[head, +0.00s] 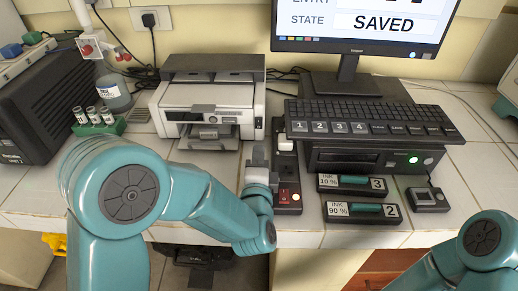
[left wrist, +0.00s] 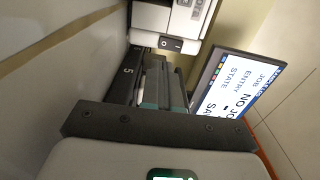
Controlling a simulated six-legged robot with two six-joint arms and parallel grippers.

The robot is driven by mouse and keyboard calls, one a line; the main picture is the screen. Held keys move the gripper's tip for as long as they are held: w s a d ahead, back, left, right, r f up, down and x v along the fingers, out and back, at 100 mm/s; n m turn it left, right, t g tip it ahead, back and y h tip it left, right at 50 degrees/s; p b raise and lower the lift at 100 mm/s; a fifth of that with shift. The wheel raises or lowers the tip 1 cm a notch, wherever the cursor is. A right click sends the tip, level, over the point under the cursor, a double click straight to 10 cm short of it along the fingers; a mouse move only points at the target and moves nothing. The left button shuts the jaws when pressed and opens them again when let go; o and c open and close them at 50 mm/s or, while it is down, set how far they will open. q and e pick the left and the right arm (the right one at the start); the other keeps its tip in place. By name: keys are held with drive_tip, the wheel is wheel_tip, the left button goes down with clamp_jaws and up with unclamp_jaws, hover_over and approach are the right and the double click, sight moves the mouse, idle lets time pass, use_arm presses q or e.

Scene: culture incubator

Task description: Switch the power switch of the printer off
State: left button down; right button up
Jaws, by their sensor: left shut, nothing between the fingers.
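The printer (head: 208,100) is a white and grey box with a dark top at the back of the bench, left of the monitor. In the left wrist view, the printer's pale body (left wrist: 165,18) is at the top. The power switch (left wrist: 171,45) is a small black rocker with white marks on its lower edge; its position is too small to tell. My left gripper (head: 258,153) is in front of the printer's right side. In the wrist view its closed fingers (left wrist: 158,70) point toward the switch, apparently just short of it; contact cannot be told. My right gripper is out of view.
A dark strip with a red switch (head: 289,196) lies right of my left gripper. A keyboard (head: 370,115), a black unit with a green light (head: 345,160) and two ink cartridges (head: 352,184) are to the right.

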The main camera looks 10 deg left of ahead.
use_arm(q)
drive_tip(key=s, duration=0.3)
drive_tip(key=s+d, duration=0.1)
drive_tip(key=s, duration=0.2)
drive_tip(key=shift+s+d+f, duration=0.15)
drive_tip(key=shift+s+d, duration=0.05)
drive_tip(key=shift+s, duration=0.15)
drive_tip(key=shift+s, duration=0.15)
